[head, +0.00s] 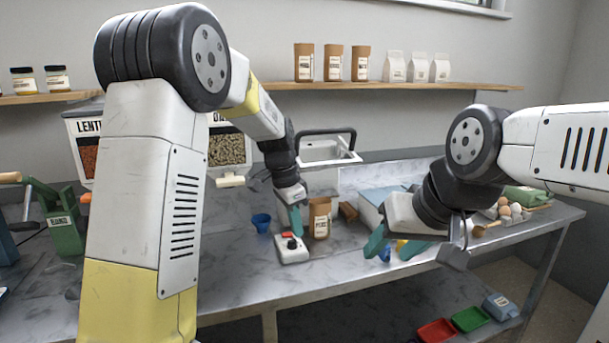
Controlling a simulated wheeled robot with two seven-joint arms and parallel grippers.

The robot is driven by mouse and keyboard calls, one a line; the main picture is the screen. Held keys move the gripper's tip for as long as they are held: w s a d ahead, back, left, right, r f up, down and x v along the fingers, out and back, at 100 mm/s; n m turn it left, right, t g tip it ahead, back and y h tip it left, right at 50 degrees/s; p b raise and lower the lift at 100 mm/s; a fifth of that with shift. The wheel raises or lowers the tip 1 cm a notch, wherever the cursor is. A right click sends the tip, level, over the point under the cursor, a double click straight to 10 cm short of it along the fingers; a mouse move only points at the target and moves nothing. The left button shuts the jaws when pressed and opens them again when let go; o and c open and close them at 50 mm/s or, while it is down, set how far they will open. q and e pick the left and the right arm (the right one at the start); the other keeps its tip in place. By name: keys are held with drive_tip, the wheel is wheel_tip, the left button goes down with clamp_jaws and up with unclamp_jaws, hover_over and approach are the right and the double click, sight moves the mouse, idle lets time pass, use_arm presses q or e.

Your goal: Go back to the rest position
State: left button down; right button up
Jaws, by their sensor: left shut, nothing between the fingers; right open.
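My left gripper (296,219) reaches down from the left arm, its teal fingers shut and empty. It is just above or behind a white box with a red button (293,250) on the metal table; I cannot tell whether they touch. My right gripper (394,246) is in front of the table's right half, its teal fingers spread apart with nothing held between them. Small blue and yellow things show behind its fingers, partly hidden.
A kraft bag (320,218) and a blue cup (261,222) stand near the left gripper. A green machine (65,232) is at the left, and eggs (510,212) are at the right. Red (437,331) and green (470,319) trays sit below. A shelf (400,87) runs behind.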

use_arm(q)
drive_tip(key=s+a+r+n+t+h, duration=0.1)
drive_tip(key=s+a+r+n+t, duration=0.2)
drive_tip(key=s+a+r+n, duration=0.6)
drive_tip(key=s+a+r+n+t, duration=0.1)
drive_tip(key=s+a+n+t, duration=0.1)
drive_tip(key=s, duration=1.3)
drive_tip(key=shift+s+a+r+n+y, duration=0.2)
drive_tip(key=shift+s+a+n+y, duration=0.2)
drive_tip(key=shift+a+n, duration=0.25)
